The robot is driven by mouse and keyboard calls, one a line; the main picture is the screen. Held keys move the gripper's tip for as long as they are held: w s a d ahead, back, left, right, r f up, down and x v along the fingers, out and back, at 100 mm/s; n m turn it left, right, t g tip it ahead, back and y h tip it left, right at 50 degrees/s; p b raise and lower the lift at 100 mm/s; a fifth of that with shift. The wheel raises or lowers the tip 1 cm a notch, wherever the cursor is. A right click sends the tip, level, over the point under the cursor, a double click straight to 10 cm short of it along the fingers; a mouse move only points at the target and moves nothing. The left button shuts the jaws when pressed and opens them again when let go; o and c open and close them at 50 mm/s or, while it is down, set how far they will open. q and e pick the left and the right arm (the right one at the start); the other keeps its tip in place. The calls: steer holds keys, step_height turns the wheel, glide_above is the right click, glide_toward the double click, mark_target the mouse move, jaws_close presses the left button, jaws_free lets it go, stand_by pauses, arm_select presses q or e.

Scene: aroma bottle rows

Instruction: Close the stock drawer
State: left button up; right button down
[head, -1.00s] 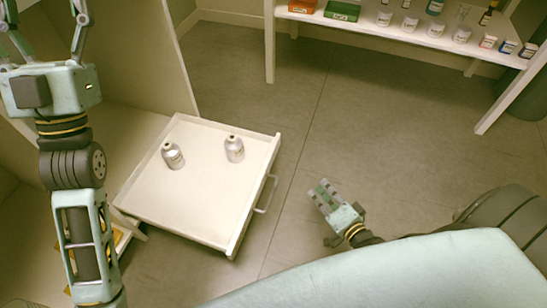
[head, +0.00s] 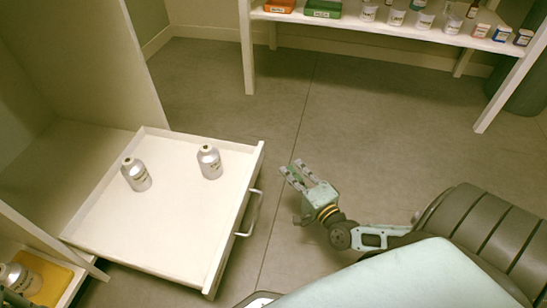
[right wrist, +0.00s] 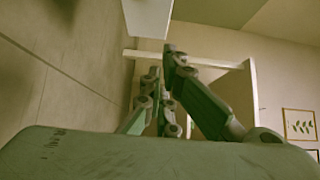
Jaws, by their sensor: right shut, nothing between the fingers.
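The white stock drawer (head: 180,238) stands pulled out of the cabinet on the left in the head view. Its bar handle (head: 250,213) is on the right-hand front. Two silver bottles with labels, one on the left (head: 136,174) and one on the right (head: 209,162), stand upright inside. My right gripper (head: 291,167) is right of the drawer front, apart from the handle, shut and empty. Its fingers (right wrist: 165,72) show in the right wrist view, pointing away from the camera.
A white shelf table (head: 350,22) at the back holds several jars, a red box (head: 280,5) and a green box (head: 323,9). A lower left shelf holds a yellow tray (head: 58,281) and a bottle (head: 20,279). The floor (head: 370,120) beyond my right gripper is clear.

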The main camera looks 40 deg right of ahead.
steer(key=w+a+b, duration=0.2)
steer(key=w+b, duration=0.1)
steer(key=w, duration=0.3)
steer(key=shift+w+a, duration=0.2)
steer(key=shift+w, duration=0.1)
